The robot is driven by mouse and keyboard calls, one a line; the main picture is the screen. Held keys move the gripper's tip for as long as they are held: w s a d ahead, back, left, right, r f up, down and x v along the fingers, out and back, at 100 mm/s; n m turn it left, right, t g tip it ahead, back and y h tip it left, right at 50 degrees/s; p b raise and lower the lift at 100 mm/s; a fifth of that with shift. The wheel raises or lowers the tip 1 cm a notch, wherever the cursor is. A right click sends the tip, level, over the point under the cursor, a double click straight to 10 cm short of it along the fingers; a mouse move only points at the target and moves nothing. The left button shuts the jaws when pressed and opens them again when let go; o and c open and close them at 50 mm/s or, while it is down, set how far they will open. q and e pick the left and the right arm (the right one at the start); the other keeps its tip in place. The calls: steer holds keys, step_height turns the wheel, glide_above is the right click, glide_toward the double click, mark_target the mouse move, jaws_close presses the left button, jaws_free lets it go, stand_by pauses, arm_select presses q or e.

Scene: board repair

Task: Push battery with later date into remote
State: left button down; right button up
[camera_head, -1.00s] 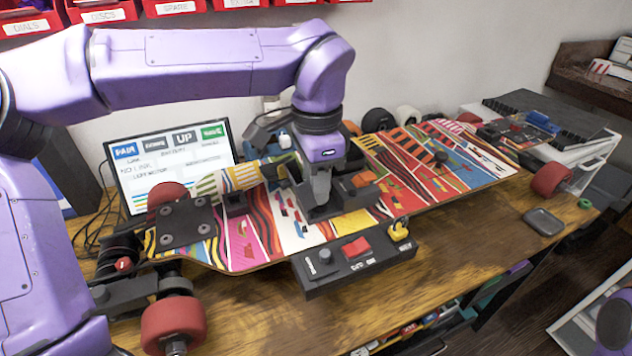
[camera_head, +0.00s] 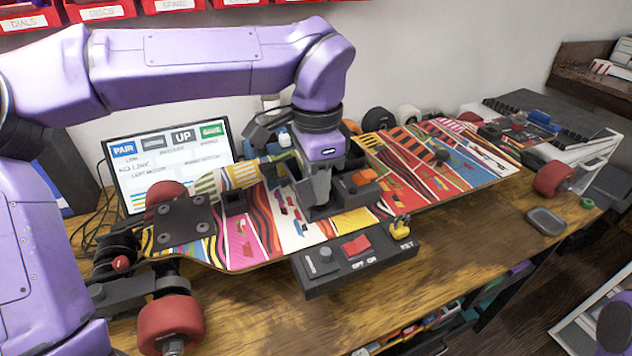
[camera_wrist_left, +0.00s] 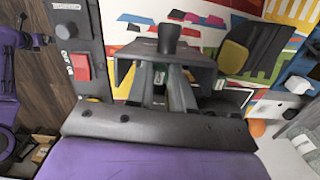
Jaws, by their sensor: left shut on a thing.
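My left gripper (camera_head: 318,200) points down over the middle of the patterned skateboard (camera_head: 245,245). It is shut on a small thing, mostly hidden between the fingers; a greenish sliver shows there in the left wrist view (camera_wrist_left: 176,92). A dark block with an orange part (camera_head: 362,178) lies on the board, right beside the fingers. In the left wrist view, a dark housing with a black knob (camera_wrist_left: 168,40) stands just beyond the fingers. I cannot tell for sure which part is the remote. No battery date is readable. My right gripper is out of view.
A black switch box (camera_head: 357,262) with a red rocker and yellow key sits at the table's front. A screen (camera_head: 170,165) stands behind the board. Red wheels (camera_head: 170,322) stick out at the left. A small grey tray (camera_head: 545,221) lies right. Bare wood (camera_head: 450,240) is free in front.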

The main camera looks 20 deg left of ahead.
arm_select(q)
steer(key=shift+f+b, duration=0.45)
steer(key=shift+b, duration=0.05)
stand_by(0.8)
steer(key=c, duration=0.6)
jaws_free()
steer(key=shift+c, duration=0.2)
steer(key=shift+r, duration=0.15)
steer(key=shift+r+p, duration=0.7)
steer(key=shift+r, duration=0.7)
step_height(320, 180, up, 6)
steer(key=p, duration=0.3)
steer(key=shift+a, duration=0.1)
